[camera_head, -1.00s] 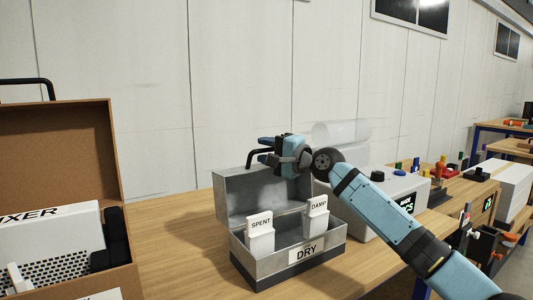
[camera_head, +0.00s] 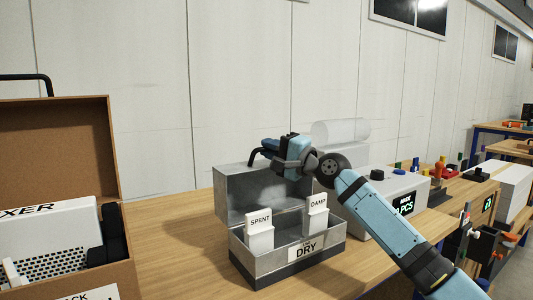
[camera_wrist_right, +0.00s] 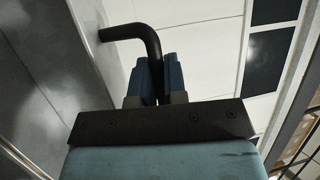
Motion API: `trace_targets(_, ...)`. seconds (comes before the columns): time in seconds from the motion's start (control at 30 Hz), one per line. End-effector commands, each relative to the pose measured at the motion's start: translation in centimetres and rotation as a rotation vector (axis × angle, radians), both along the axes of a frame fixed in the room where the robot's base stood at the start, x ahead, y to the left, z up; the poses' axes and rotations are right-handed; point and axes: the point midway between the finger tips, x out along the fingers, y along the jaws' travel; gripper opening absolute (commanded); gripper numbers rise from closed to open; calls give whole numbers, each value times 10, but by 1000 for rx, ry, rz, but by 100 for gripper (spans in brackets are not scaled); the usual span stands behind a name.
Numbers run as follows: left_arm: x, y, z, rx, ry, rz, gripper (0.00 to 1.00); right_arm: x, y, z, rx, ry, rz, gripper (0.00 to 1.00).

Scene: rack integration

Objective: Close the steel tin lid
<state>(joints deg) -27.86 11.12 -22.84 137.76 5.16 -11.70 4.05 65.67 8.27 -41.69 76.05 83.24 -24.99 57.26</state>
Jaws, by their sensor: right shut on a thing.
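The steel tin (camera_head: 296,268) stands on the wooden bench with its label "DRY" on the front. Its lid (camera_head: 246,196) is open, standing up at the back of the tin. Two white packets marked "SPENT" (camera_head: 259,236) and "DAMP" (camera_head: 317,219) stand inside. My right gripper (camera_head: 268,151) is at the lid's upper edge, shut on the black lid handle (camera_head: 252,158). In the right wrist view the bent handle (camera_wrist_right: 140,32) passes between the fingers (camera_wrist_right: 155,82), with the grey lid face at the left. My left gripper is not in view.
An open brown case (camera_head: 60,130) with a white perforated unit stands at the left. A grey device with a display (camera_head: 404,205) and a clear cylinder (camera_head: 341,131) stand right of the tin. The bench between case and tin is clear.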

Motion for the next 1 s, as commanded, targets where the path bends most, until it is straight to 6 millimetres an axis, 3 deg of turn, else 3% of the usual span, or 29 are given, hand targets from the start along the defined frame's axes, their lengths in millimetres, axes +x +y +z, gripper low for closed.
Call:
trace_targets(0.1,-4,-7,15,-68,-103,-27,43,-11,-7,-8,46,-54,2,0)
trace_targets(0.3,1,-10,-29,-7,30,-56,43,-29,-20,-9,125,-161,3,0)
trace_targets(0.4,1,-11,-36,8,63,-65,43,-38,-28,-7,153,-206,1,0)
trace_targets(0.7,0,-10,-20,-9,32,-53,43,-59,-43,-11,146,-200,0,0)
trace_targets(1.0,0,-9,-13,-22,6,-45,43,-67,-48,-16,146,-200,1,0)
